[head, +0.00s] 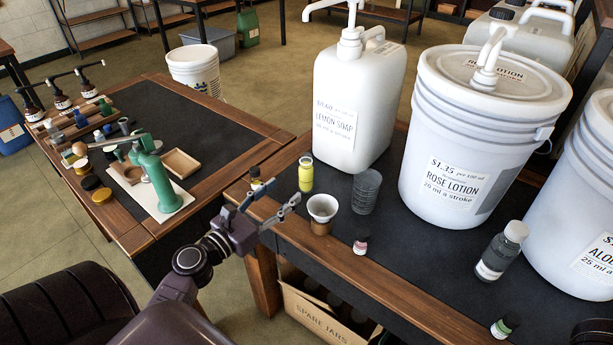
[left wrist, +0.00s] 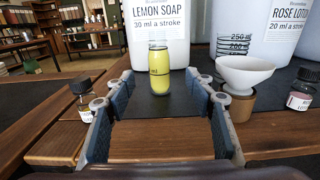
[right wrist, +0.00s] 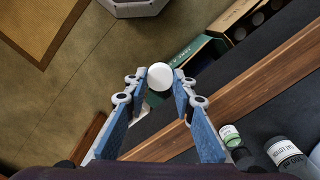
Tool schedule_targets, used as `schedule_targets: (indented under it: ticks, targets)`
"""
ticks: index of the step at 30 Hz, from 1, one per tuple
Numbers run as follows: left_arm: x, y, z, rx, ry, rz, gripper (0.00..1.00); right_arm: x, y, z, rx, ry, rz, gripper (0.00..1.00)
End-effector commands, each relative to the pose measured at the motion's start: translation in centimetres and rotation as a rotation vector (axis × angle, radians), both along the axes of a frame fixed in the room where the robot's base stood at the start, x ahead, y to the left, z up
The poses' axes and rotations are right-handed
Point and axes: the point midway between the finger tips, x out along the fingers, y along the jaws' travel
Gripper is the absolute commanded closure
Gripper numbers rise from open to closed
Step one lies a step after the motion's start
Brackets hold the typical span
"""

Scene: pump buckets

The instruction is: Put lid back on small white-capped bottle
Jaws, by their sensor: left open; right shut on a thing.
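The small bottle (head: 305,176) of yellow liquid stands upright on the dark mat in front of the lemon soap jug. It also shows in the left wrist view (left wrist: 159,72), with no white cap on it. My left gripper (head: 275,193) is open and empty, pointing at the bottle, which stands just beyond and between its fingertips. My right gripper (right wrist: 158,84) is shut on a round white lid (right wrist: 159,77), held out over the floor beside the table edge. The right gripper cannot be made out in the head view.
A white funnel on a brown jar (head: 321,212) and a clear measuring cup (head: 366,190) stand right of the bottle. A small dark-capped vial (head: 257,184) stands left. The lemon soap jug (head: 355,105) and rose lotion bucket (head: 470,150) stand behind.

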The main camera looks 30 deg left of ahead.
Motion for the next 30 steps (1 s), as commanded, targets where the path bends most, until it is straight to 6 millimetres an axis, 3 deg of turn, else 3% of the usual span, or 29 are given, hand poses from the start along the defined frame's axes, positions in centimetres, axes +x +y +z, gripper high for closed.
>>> schedule_targets:
  ticks: [3,9,22,30]
  targets:
    - [2.4,-0.1,0.4,0.003,-0.003,-0.001,0.50,0.0,0.0,0.7,0.000,0.000,0.000,0.83]
    - [4.9,-0.3,0.2,0.003,-0.001,0.000,0.50,0.0,0.0,1.0,0.000,0.000,0.000,0.83]
    - [5.6,-0.4,0.2,0.003,0.000,0.000,0.50,0.0,0.0,1.1,0.000,0.000,0.000,0.83]
    - [9.2,-0.5,0.5,0.002,-0.001,0.000,0.50,0.0,0.0,1.7,0.000,0.000,0.000,0.83]
